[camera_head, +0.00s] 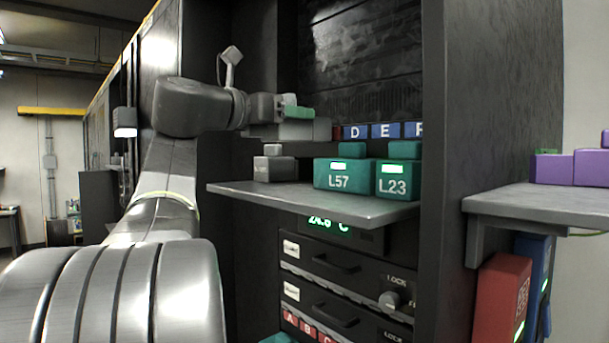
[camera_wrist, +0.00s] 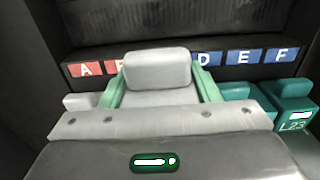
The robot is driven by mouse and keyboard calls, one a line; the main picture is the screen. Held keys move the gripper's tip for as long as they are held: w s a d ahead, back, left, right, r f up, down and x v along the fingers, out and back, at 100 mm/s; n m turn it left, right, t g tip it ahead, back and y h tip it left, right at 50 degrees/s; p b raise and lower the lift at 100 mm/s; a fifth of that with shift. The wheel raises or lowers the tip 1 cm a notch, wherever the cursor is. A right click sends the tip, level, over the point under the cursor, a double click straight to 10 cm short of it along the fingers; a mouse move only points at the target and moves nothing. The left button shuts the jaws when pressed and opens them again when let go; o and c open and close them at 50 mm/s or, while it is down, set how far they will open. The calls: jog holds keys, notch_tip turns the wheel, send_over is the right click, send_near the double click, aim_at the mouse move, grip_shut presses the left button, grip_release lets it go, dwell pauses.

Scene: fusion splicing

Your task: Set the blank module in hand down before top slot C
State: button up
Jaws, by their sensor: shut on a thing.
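My gripper (camera_head: 297,113) reaches in over the shelf in the cabinet. In the wrist view its green fingers (camera_wrist: 158,88) are shut on the pale grey blank module (camera_wrist: 157,70). The head view shows the grey module (camera_head: 297,131) just below the fingers, above shelf level; whether its underside touches anything is hidden. The row of slot labels runs behind it. Red A (camera_wrist: 86,69) and blue D (camera_wrist: 208,59), E (camera_wrist: 243,57) and F (camera_wrist: 281,55) show. The module and fingers cover label C and part of B, so top slot C is hidden.
On the shelf (camera_head: 310,206), another grey module (camera_head: 273,168) stands at the left. Teal modules L57 (camera_head: 340,178) and L23 (camera_head: 396,182) stand to the right. The shelf's front strip is bare. The cabinet's side wall (camera_head: 432,150) bounds the right.

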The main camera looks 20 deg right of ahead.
aim_at(288, 135)
jog(key=f, duration=0.4)
jog(key=shift+s+a, duration=0.2)
jog(key=shift+w+d+f, duration=0.1)
jog(key=shift+f, duration=0.4)
jog(key=shift+f+b, duration=0.3)
jog(key=shift+f, duration=1.5)
jog(key=shift+f, duration=0.15)
jog(key=o, duration=1)
jog(key=shift+o, duration=0.2)
